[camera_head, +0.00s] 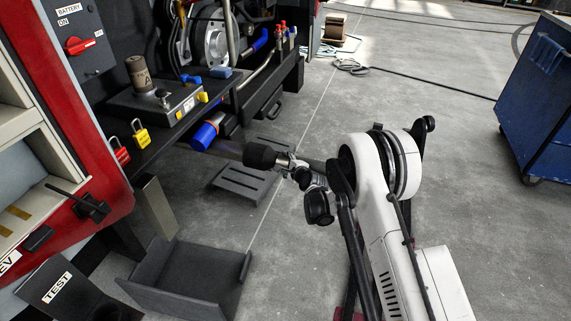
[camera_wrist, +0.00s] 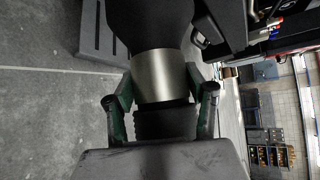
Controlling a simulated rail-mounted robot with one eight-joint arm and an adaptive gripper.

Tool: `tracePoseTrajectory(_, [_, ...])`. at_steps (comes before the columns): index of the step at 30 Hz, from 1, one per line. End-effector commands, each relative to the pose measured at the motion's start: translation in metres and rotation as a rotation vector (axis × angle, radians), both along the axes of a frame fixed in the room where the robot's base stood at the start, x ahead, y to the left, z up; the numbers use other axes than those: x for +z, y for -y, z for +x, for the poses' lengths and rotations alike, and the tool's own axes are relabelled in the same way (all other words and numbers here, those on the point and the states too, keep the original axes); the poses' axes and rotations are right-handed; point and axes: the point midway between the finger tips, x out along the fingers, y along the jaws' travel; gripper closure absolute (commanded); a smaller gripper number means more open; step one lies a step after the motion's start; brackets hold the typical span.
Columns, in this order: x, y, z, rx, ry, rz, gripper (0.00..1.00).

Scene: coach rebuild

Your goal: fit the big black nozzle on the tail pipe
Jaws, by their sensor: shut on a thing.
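The big black nozzle (camera_head: 259,156) is in front of the coach's lower edge, its wide dark end pointing left towards the coach. My gripper (camera_head: 290,164) is shut on it from the right. In the wrist view the fingers (camera_wrist: 162,100) stand on both sides of the nozzle's bright metal collar (camera_wrist: 161,76), and the black nozzle body (camera_wrist: 150,22) fills the top. A blue-ended pipe (camera_head: 207,132) sticks out under the coach's shelf, left of the nozzle and apart from it in the picture. I cannot tell for certain that it is the tail pipe. The nozzle's mouth is hidden.
A dark shelf edge with a control box (camera_head: 180,98) and yellow padlock (camera_head: 141,135) lies to the left. A slotted grey step (camera_head: 243,182) and an open dark tray (camera_head: 190,275) are on the floor below. A blue cabinet (camera_head: 535,110) stands right. Grey floor is free between.

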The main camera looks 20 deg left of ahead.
Motion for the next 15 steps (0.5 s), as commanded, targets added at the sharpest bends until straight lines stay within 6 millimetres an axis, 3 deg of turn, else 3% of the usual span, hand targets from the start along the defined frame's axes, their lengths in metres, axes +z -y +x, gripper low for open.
tracePoseTrajectory(15, [-0.0012,-0.0087,-0.0007,-0.001,0.000,0.002,0.89])
